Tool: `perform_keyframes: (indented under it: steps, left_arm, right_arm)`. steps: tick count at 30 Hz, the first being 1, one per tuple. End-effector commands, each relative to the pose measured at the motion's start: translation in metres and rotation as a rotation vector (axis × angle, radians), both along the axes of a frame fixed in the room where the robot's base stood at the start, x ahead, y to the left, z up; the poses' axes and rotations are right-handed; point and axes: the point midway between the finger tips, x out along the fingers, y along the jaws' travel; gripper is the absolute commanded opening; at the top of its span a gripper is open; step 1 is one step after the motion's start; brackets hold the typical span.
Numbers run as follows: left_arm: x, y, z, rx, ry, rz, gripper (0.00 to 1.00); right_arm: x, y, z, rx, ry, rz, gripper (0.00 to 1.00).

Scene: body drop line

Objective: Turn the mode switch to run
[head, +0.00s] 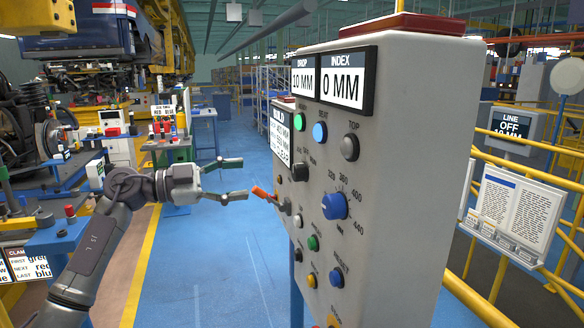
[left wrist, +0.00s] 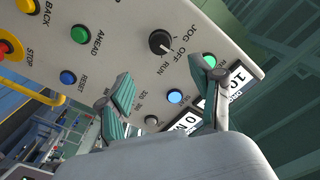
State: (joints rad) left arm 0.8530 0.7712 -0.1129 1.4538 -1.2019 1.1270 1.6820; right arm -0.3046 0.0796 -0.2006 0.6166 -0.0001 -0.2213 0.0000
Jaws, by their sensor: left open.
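The mode switch (head: 300,172) is a black knob on the grey control panel (head: 398,130). In the left wrist view the mode switch (left wrist: 161,42) has the labels JOG, OFF and RUN beside it, and its white mark appears to point toward OFF. My left gripper (head: 242,179) is open and empty, left of the panel in the head view, with its fingers toward the panel and apart from it. In the left wrist view the open fingers of my left gripper (left wrist: 168,68) reach toward the panel, with the switch beyond them. My right gripper is not in view.
An orange-tipped lever (head: 262,193) sticks out from the panel close to my left gripper. A blue dial (head: 334,206), lamps and several buttons share the panel face. A yellow railing (head: 480,300) stands right of it. Blue floor (head: 225,260) is clear on the left.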

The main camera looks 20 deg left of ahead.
Motion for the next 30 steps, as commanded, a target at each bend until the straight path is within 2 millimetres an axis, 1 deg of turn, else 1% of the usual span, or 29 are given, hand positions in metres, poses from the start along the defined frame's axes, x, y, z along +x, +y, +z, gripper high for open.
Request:
perform_keyframes:
  steps: [1,5,9,15,21,29,30]
  left_arm:
    - [0.006,-0.01,0.005,-0.004,0.0,-0.005,0.66]
    - [0.022,-0.034,0.005,-0.006,0.0,-0.005,0.66]
    - [0.038,-0.059,0.005,-0.006,-0.001,-0.004,0.66]
    - [0.056,-0.084,0.003,-0.005,0.0,-0.002,0.66]
    - [0.064,-0.094,0.001,-0.003,-0.001,-0.001,0.66]
    - [0.065,-0.095,0.0,-0.002,0.0,0.0,0.66]
    - [0.064,-0.095,0.0,-0.002,0.0,0.0,0.62]
  right_arm:
    - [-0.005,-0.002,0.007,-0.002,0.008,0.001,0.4]
    - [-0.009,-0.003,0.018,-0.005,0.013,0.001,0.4]
    - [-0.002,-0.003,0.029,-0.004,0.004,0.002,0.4]
    - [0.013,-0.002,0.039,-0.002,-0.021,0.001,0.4]
    - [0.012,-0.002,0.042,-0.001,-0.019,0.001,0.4]
    - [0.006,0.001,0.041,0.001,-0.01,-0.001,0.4]
    - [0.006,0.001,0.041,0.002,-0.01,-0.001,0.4]
